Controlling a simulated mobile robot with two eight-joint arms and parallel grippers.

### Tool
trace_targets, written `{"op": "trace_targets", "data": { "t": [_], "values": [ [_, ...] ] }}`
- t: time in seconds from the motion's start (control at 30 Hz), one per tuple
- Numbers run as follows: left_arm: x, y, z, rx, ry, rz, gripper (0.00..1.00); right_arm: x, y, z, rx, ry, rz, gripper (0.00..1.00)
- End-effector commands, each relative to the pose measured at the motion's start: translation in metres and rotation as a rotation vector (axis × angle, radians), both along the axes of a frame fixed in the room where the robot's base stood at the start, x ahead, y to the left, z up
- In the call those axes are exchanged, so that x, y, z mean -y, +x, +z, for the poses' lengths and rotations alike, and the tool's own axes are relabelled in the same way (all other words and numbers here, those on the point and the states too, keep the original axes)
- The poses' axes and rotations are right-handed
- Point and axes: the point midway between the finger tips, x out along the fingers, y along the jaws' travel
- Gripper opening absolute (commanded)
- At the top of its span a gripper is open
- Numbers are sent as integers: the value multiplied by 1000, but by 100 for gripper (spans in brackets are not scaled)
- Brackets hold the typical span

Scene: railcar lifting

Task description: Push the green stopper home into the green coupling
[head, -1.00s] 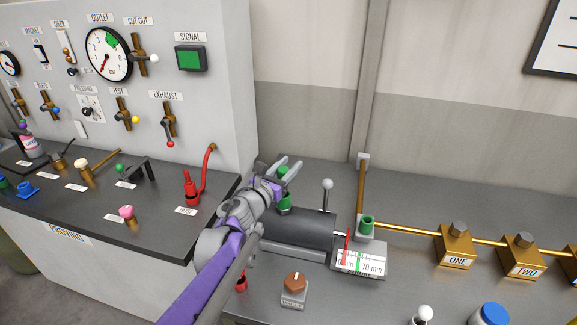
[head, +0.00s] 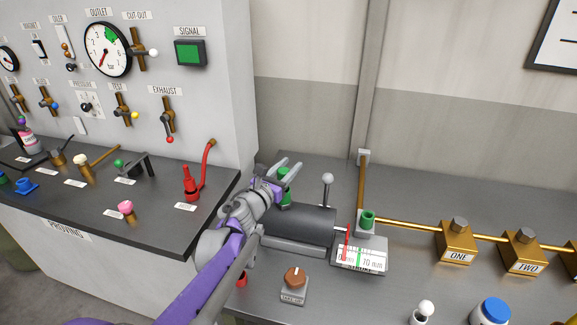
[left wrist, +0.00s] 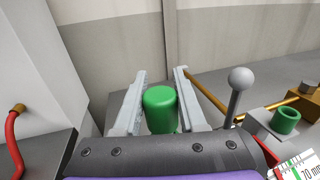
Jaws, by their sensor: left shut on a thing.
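A green stopper (head: 284,174) stands upright between the fingers of my left gripper (head: 291,164), which is shut on it. The left wrist view shows its rounded solid top (left wrist: 160,97) between the two grey fingers (left wrist: 160,72). More green shows just below the fingers in the head view, by the left end of the dark cylinder. What lies under it is hidden by my gripper and the cylinder. A hollow green coupling (head: 367,219) sits open and empty on a grey block right of the cylinder; it also shows in the left wrist view (left wrist: 286,121). My right gripper is not in view.
The dark cylinder (head: 305,224) has an upright lever with a grey ball (head: 327,179) close to my gripper. A scale (head: 359,258) and a brown knob (head: 295,277) stand in front. A brass pipe runs right to blocks ONE (head: 457,243) and TWO (head: 523,251).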

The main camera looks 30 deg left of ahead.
Motion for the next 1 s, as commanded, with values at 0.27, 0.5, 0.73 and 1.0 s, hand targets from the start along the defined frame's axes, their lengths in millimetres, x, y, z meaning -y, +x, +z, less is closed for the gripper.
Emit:
{"op": "trace_targets", "data": {
  "t": [0.27,0.5,0.73,1.0],
  "values": [
    [0,0,-8,0,-1,0,0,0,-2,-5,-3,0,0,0],
    [0,0,-14,0,-2,0,0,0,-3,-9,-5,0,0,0],
    [0,0,-20,0,-2,0,0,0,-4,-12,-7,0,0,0],
    [0,0,-20,0,-1,0,75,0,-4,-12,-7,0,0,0]
  ]
}}
